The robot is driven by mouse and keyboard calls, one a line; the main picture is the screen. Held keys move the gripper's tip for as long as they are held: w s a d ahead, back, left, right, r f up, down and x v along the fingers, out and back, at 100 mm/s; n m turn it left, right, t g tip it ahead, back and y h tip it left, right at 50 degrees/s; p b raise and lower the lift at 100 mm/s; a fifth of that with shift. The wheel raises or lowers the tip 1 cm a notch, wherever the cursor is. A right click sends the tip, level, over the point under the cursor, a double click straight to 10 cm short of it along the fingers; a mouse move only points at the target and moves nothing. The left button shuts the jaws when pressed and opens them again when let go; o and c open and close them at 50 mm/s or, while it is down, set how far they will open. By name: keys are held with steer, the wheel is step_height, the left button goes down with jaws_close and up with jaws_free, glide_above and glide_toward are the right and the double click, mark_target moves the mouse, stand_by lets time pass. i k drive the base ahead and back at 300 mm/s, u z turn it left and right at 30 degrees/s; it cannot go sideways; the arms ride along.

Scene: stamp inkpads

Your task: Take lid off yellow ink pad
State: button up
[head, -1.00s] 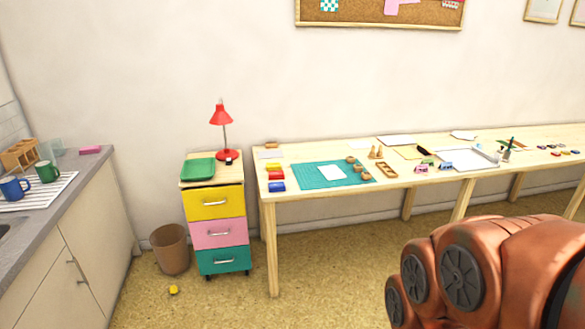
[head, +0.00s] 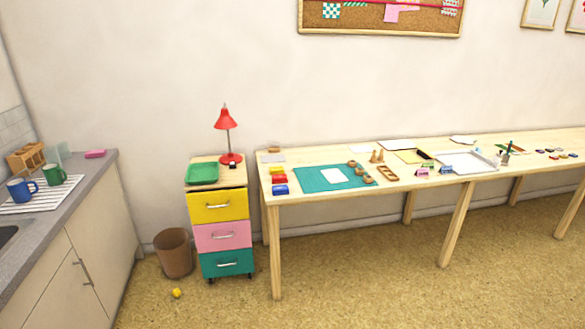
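The yellow ink pad (head: 277,169) is a small yellow block near the left end of the long wooden table (head: 330,203). It is the farthest back of a short row, with a red pad (head: 279,178) and a blue pad (head: 281,189) in front of it. It is too small to tell its lid from its base. My gripper is not in view.
A green cutting mat (head: 313,180) with a white sheet lies right of the pads. A drawer cabinet (head: 222,236) with a red lamp (head: 225,122) stands left of the table. A bin (head: 174,253) and a small yellow object (head: 177,293) are on the floor. Front floor is clear.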

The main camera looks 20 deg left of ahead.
mark_target(276, 169)
steer(key=u, duration=0.05)
steer(key=i, duration=1.85)
steer(key=u, duration=0.95)
steer(key=i, duration=1.3)
steer(key=u, duration=1.6)
steer(key=i, duration=0.55)
steer(key=u, duration=0.4)
